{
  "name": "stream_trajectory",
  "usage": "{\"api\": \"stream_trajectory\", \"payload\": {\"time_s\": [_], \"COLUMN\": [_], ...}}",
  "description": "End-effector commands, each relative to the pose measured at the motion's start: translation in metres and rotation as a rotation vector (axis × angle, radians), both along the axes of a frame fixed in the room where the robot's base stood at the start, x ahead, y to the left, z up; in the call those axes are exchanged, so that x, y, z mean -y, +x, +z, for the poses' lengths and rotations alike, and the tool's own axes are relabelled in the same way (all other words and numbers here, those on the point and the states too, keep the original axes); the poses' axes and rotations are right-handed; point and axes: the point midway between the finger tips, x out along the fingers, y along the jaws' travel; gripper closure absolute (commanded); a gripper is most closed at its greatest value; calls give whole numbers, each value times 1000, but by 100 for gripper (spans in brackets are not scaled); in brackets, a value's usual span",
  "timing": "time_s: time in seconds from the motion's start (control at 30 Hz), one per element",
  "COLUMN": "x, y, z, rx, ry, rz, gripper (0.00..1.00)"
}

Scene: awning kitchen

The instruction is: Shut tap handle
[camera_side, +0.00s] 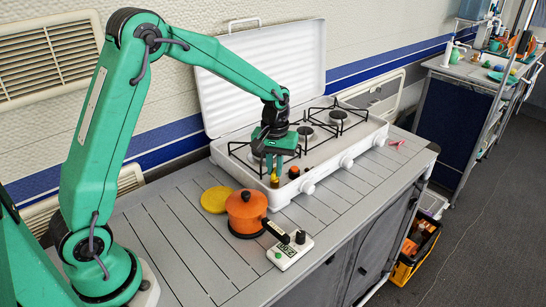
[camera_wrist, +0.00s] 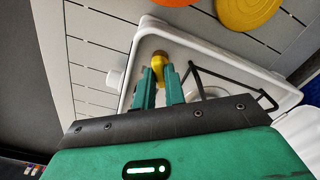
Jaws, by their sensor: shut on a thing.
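A small yellow tap handle (camera_side: 274,182) stands at the near left corner of the white gas stove (camera_side: 325,158). My gripper (camera_side: 272,170) reaches down over that corner, with its green fingers shut on the handle. In the wrist view the yellow handle (camera_wrist: 157,63) shows between the fingertips of my gripper (camera_wrist: 159,76). The fingers hide part of the handle, and I cannot tell its turn angle.
An orange pot (camera_side: 246,212), a yellow disc (camera_side: 215,199) and a white scale-like device (camera_side: 290,250) sit left of and in front of the stove. Black pan supports (camera_side: 340,112) and white front knobs (camera_side: 346,162) are close by. The counter's right front is mostly clear.

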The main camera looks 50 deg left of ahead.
Motion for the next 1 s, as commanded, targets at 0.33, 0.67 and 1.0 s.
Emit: {"api": "stream_trajectory", "payload": {"time_s": [0.33, 0.67, 1.0], "x": [0, 0, 0], "y": [0, 0, 0], "z": [1, 1, 2], "rx": [0, 1, 1], "ry": [0, 0, 0], "rz": [-321, -536, -601], "gripper": [100, 100, 100]}}
